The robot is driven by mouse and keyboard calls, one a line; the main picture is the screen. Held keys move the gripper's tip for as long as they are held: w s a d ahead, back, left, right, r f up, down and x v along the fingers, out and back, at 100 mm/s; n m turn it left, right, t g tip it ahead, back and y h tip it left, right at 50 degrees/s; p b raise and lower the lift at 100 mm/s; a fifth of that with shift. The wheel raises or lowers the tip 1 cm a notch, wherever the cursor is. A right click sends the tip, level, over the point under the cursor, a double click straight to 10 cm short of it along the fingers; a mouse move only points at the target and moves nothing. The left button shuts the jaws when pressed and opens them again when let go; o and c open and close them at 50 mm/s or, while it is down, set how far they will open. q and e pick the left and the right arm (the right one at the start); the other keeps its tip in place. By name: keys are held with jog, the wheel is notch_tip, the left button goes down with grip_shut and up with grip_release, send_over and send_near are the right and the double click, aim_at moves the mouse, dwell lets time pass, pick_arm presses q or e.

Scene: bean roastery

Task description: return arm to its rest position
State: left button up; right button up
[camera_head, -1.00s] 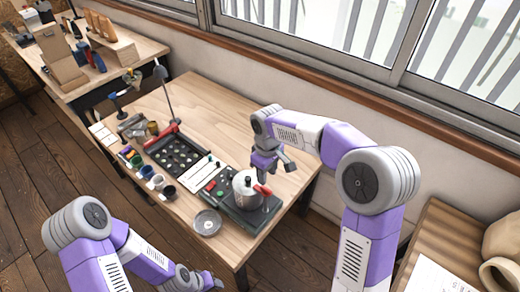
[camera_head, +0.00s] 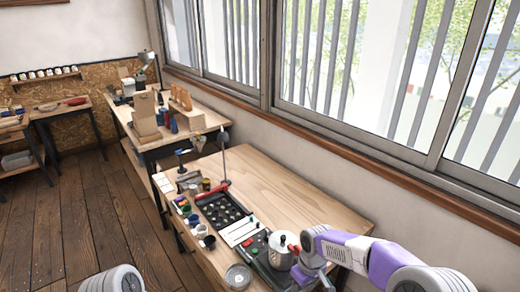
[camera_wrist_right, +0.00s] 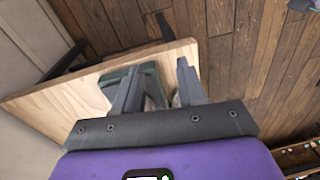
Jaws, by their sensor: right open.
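My right arm (camera_head: 385,262) comes in at the lower right of the head view. Its purple gripper (camera_head: 316,275) is near the right side of the silver pot (camera_head: 280,256); I cannot tell from this view whether they touch. In the right wrist view the two dark fingers of the right gripper (camera_wrist_right: 158,68) are apart, with nothing seen held between them. Behind them lie the wooden table (camera_wrist_right: 60,101) and a green base (camera_wrist_right: 152,78). Of my left arm only a grey joint (camera_head: 113,281) shows at the bottom edge; its gripper is out of view.
The wooden workbench (camera_head: 285,195) holds a dark tray of small cups (camera_head: 222,209), white strips (camera_head: 238,231), coloured cups at its left edge and a round metal dish (camera_head: 238,277). Its back right surface is bare. A windowed wall runs behind it. A second table (camera_head: 205,119) stands further back.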

jog(key=s+a+f+m+y, duration=0.15)
jog(key=s+f, duration=0.25)
jog(key=f, duration=0.4)
jog(key=s+a+f+m+y, duration=0.15)
jog(key=s+f, duration=0.25)
jog(key=f, duration=0.4)
jog(key=s+f+m, duration=0.6)
jog(key=s+f, duration=0.1)
jog(key=s, duration=0.5)
jog(key=shift+f+m+t, duration=0.3)
jog(key=shift+t, duration=0.1)
jog(key=shift+d, duration=0.1)
